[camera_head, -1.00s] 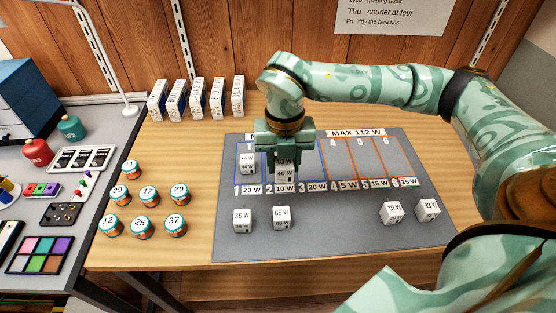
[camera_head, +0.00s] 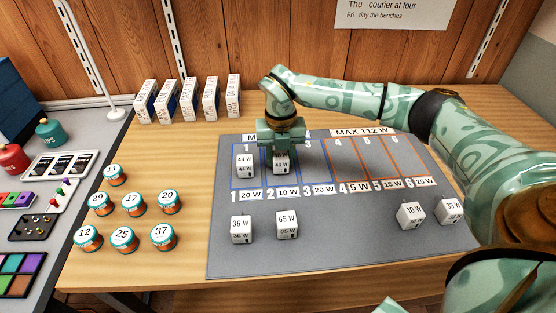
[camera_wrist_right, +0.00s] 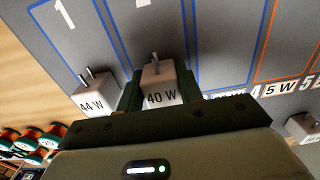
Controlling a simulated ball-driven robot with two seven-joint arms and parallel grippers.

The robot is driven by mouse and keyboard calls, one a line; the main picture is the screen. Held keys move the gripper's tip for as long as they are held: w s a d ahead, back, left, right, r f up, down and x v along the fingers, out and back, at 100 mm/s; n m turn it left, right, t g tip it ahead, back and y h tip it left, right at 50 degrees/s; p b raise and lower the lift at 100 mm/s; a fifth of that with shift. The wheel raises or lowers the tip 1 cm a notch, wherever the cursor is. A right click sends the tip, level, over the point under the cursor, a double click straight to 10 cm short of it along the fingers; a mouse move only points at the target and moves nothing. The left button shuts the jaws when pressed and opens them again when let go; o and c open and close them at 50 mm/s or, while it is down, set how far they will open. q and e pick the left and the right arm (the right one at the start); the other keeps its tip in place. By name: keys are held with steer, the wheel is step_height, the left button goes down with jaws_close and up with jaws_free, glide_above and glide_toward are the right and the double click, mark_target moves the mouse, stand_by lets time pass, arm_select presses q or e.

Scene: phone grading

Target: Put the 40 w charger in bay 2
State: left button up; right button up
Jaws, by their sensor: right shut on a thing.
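The 40 W charger (camera_head: 281,165) is a white cube with metal prongs, in blue-outlined bay 2 on the grey mat (camera_head: 330,242). It also shows in the right wrist view (camera_wrist_right: 161,88), between the fingers. My right gripper (camera_head: 281,150) points down and is shut on the charger; whether the charger touches the mat is hard to tell. The 44 W charger (camera_head: 245,166) stands to its left in bay 1 and shows in the right wrist view (camera_wrist_right: 93,100). My left gripper is out of view.
A 36 W charger (camera_head: 241,229) and a 65 W charger (camera_head: 287,225) stand at the mat's front. A 10 W charger (camera_head: 410,215) and a 33 W charger (camera_head: 450,211) stand at the right. Bays 3 to 6 look empty.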

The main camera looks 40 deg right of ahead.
mark_target(280, 152)
steer(key=shift+f, duration=0.15)
steer(key=o, duration=1)
steer(key=shift+f, duration=0.2)
arm_select(q)
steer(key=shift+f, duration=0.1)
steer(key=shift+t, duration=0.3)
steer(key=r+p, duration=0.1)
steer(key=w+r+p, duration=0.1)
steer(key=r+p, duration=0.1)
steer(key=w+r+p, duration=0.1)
steer(key=p, duration=0.1)
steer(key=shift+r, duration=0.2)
arm_select(e)
step_height(280, 152, up, 12)
steer(key=shift+r, duration=0.2)
